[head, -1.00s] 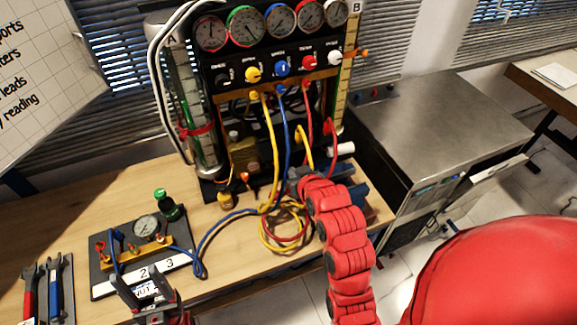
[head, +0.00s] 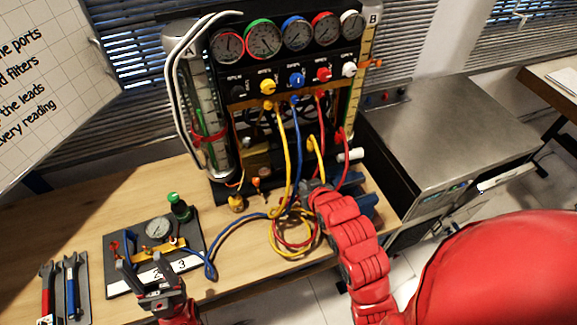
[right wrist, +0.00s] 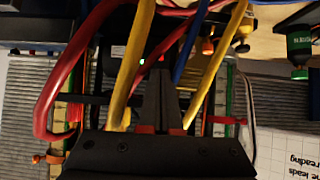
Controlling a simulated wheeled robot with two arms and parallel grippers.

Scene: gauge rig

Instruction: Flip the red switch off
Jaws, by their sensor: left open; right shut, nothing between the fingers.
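The gauge rig (head: 292,62) stands at the back of the bench, with a row of dials above a row of coloured knobs. I cannot pick out the red switch for certain in the head view; hoses and my right arm cover the rig's lower front. In the right wrist view a small red lit spot (right wrist: 162,58) shows just beyond the fingertips, and I cannot tell if it is the switch. My right gripper (right wrist: 160,75) is shut and empty among the hoses, low before the rig (head: 306,186). My left gripper (head: 150,266) is open and empty at the small gauge board.
Yellow hoses (right wrist: 128,62) and a red hose (right wrist: 65,80) pass close around my right gripper. A coiled hose bundle (head: 290,236) lies on the bench. The small gauge board (head: 120,284) and pliers (head: 71,285) are at left. A steel cabinet (head: 450,125) stands right.

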